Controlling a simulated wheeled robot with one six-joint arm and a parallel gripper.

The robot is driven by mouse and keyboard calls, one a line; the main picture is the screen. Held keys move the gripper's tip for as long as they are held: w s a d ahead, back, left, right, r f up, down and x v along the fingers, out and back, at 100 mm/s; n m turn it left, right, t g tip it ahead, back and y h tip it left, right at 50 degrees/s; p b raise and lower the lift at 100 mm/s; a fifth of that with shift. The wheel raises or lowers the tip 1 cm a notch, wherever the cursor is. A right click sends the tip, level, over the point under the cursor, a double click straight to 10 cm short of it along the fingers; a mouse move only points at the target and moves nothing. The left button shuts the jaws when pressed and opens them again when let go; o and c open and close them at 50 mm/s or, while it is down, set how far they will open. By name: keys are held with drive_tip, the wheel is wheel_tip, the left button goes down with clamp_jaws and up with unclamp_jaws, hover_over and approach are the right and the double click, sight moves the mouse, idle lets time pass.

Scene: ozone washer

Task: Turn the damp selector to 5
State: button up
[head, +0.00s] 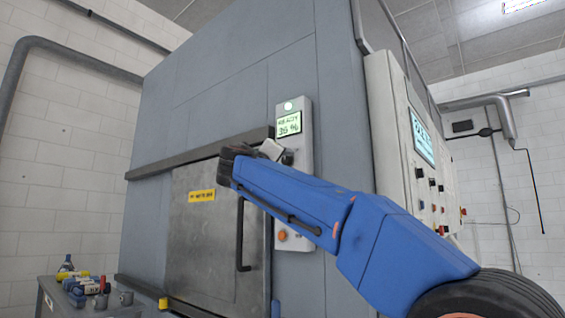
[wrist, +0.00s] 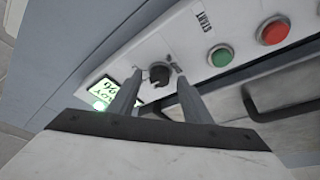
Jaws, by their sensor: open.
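The damp selector appears to be the round black knob (wrist: 159,75) on the narrow light panel, beside the lit display (wrist: 103,90). My gripper (wrist: 157,70) is open, with one fingertip on either side of the knob in the wrist view. Gaps show between the knob and the fingers; I cannot tell whether either touches. The knob's setting cannot be read. In the head view my gripper (head: 281,156) is at the panel (head: 307,150), just below the green display (head: 289,124), and largely covers the knob.
A green button (wrist: 220,55) and a red button (wrist: 273,31) sit on the panel. A metal door (head: 205,235) with a dark handle (head: 241,240) is left of the panel. A control cabinet (head: 385,130) stands right. A cluttered table (head: 48,290) is lower left.

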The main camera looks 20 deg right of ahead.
drive_tip(key=shift+w+d, duration=0.1)
drive_tip(key=shift+w, duration=0.05)
drive_tip(key=c, duration=1.1)
drive_tip(key=shift+o, duration=0.2)
drive_tip(key=shift+n, duration=0.4)
drive_tip(key=n+y, duration=0.1)
drive_tip(key=n, duration=0.1)
drive_tip(key=n+y, duration=0.1)
drive_tip(key=n, duration=0.1)
drive_tip(key=shift+d+r, duration=0.1)
drive_tip(key=shift+r, duration=0.1)
drive_tip(key=shift+r+n+g+y, duration=0.1)
drive_tip(key=shift+n+g+y, duration=0.4)
drive_tip(key=shift+n, duration=1.5)
